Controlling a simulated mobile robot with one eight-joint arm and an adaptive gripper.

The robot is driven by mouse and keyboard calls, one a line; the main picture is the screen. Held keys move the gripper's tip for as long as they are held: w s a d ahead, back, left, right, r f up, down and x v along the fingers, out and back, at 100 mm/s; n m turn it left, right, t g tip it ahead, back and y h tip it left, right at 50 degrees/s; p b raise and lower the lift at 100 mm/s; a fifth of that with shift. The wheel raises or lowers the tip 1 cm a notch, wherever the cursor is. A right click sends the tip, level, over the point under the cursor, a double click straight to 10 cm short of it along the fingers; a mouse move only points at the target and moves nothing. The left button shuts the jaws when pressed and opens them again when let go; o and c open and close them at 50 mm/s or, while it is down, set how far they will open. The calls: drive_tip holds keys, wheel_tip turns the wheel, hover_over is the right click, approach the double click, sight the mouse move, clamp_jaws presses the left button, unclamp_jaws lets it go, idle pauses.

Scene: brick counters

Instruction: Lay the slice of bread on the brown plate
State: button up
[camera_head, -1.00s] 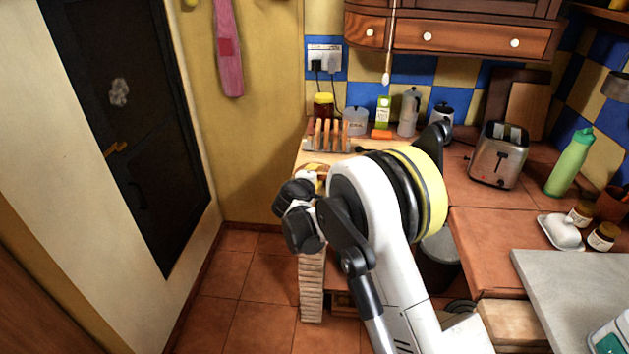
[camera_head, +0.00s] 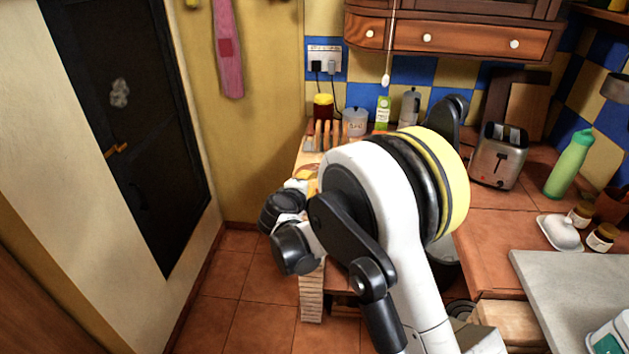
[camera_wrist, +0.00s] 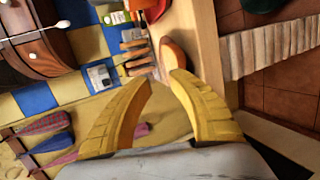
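My gripper (camera_wrist: 158,82) is open, its two yellow fingers spread with nothing held between them in the wrist view. In the head view it is at the left end of the counter, mostly hidden by my wrist. A rounded orange-brown thing (camera_wrist: 178,56) lies on the wooden counter just beyond the fingertips.
A lidded jar (camera_head: 323,106), a grey-white pot (camera_head: 355,121), a green-and-white carton (camera_head: 382,112) and a moka pot (camera_head: 409,106) stand along the back wall. The toaster (camera_head: 499,155) and green bottle (camera_head: 569,163) are at the right. Open floor (camera_head: 250,285) lies left of the counter.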

wheel_tip(320, 180, up, 7)
drive_tip(key=s+p, duration=0.3)
drive_tip(key=p, duration=0.1)
drive_tip(key=s+d+r+m+g, duration=0.2)
drive_tip(key=s+d+r+m, duration=0.3)
drive_tip(key=d, duration=0.4)
drive_tip(key=s+d+r+m+g, duration=0.2)
drive_tip(key=s+d+r, duration=0.2)
drive_tip(key=s+d, duration=0.4)
drive_tip(key=s+d+f+m+g+y, duration=0.1)
drive_tip(key=s+d+m, duration=0.3)
drive_tip(key=s, duration=0.7)
drive_tip(key=s+d+f+m+g+y, duration=0.1)
drive_tip(key=s+d+m, duration=0.3)
drive_tip(key=s, duration=0.7)
drive_tip(key=shift+s+d+f+y, duration=0.2)
drive_tip(key=shift+s+y, duration=0.15)
drive_tip(key=shift+y, duration=0.25)
